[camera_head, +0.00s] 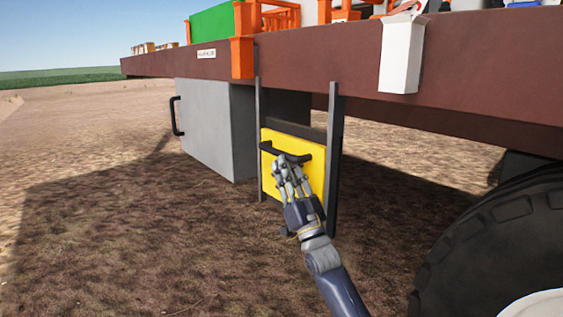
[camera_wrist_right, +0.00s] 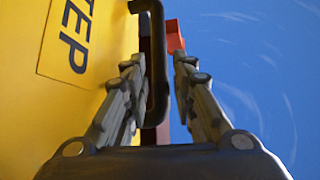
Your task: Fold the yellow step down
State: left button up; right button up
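The yellow step (camera_head: 268,175) stands upright between two dark side rails (camera_head: 334,160) under the brown trailer beam. A black handle (camera_head: 268,149) runs across its upper part. My right gripper (camera_head: 292,161) is at the handle, in front of the step. In the right wrist view the step (camera_wrist_right: 45,110) fills the left side, with the letters "TEP" readable. There the handle (camera_wrist_right: 157,60) lies between the two fingers of my right gripper (camera_wrist_right: 160,65). The fingers stand apart, with a gap on the right of the handle. My left gripper is not in view.
A grey box (camera_head: 215,125) with a black handle (camera_head: 176,116) hangs left of the step. The brown beam (camera_head: 320,70) runs above. A large black tyre (camera_head: 490,245) stands at the lower right. The dirt ground in front of the step is clear.

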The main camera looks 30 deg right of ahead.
jog(key=shift+b+x, duration=0.65)
jog(key=shift+x, duration=1.5)
grip_shut()
